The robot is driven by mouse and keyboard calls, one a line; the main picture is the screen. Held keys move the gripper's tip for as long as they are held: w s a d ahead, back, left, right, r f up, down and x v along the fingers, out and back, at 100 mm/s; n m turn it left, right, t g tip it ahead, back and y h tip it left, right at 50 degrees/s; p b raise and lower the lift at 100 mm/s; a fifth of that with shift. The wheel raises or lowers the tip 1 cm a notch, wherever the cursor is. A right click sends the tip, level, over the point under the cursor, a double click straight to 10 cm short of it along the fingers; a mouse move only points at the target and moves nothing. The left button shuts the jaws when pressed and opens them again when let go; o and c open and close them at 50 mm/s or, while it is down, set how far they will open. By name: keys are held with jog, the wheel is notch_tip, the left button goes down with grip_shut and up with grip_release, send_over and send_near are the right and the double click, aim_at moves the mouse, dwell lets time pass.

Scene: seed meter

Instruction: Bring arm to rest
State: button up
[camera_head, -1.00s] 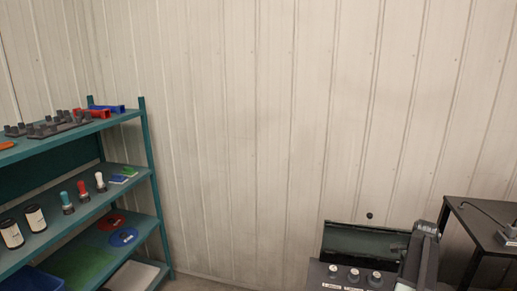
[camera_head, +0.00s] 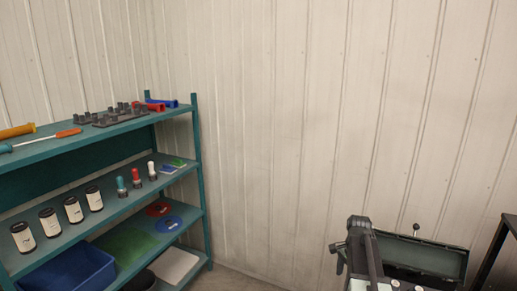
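My arm (camera_head: 362,243) shows at the lower right in the head view as a dark, upright, folded shape that runs out of the bottom edge. A dark part sticks out at its left side. I cannot make out the gripper's fingertips, so whether it is open, shut or holding anything does not show. The arm stands in front of a dark box with a raised lid (camera_head: 428,256), hiding its left part. I cannot tell whether they touch.
A teal shelf unit (camera_head: 200,190) stands at the left. It holds several white-labelled canisters (camera_head: 73,210), a blue bin (camera_head: 70,272), a screwdriver (camera_head: 45,140), and red and blue parts (camera_head: 162,104). A black table (camera_head: 497,245) is at the right edge. Bare wall lies between.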

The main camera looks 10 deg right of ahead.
jog(key=a+n, duration=0.7)
jog(key=a, duration=1.4)
jog(key=s+a+n, duration=0.6)
jog(key=a+n, duration=0.2)
jog(key=n, duration=0.1)
jog(key=shift+a+n, duration=0.25)
jog(key=shift+n, duration=0.05)
jog(key=shift+c, duration=0.2)
